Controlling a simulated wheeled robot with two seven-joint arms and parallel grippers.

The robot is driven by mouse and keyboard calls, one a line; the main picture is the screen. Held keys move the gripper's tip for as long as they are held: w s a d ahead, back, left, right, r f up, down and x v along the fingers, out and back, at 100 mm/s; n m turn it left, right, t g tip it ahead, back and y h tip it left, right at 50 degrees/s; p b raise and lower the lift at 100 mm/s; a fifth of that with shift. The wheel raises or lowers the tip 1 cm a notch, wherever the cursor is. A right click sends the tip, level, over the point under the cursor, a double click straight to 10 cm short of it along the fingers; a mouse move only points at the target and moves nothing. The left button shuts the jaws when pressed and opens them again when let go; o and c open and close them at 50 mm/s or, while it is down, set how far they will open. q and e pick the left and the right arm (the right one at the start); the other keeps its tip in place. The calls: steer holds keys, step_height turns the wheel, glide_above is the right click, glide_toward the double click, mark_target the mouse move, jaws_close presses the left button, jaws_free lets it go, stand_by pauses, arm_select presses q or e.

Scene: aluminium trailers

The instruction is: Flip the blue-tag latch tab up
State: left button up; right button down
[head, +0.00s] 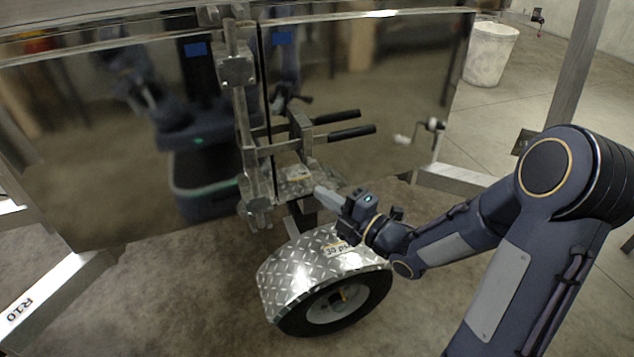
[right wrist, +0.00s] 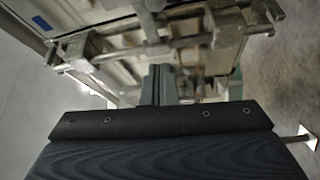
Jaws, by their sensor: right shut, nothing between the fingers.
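My right gripper (head: 322,192) is shut and empty, just right of and slightly below the metal latch plate (head: 295,176) at the foot of the trailer doors. In the right wrist view its fingers (right wrist: 159,84) are together, pointing towards the blurred latch bars (right wrist: 200,40). Two latch handles with black grips (head: 351,132) stick out to the right above the gripper. I cannot make out which small part is the blue-tag tab. My left gripper is not in view.
A tread-plate fender (head: 290,278) over a wheel (head: 338,303) lies below my right gripper. A vertical lock rod (head: 240,110) runs along the door seam. A white bin (head: 490,55) stands far right. The shiny doors mirror my body.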

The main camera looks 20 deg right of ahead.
mark_target(310, 151)
steer(key=w+b, duration=0.1)
steer(key=w, duration=0.7)
steer(key=shift+w+a, duration=0.35)
steer(key=shift+a, duration=0.05)
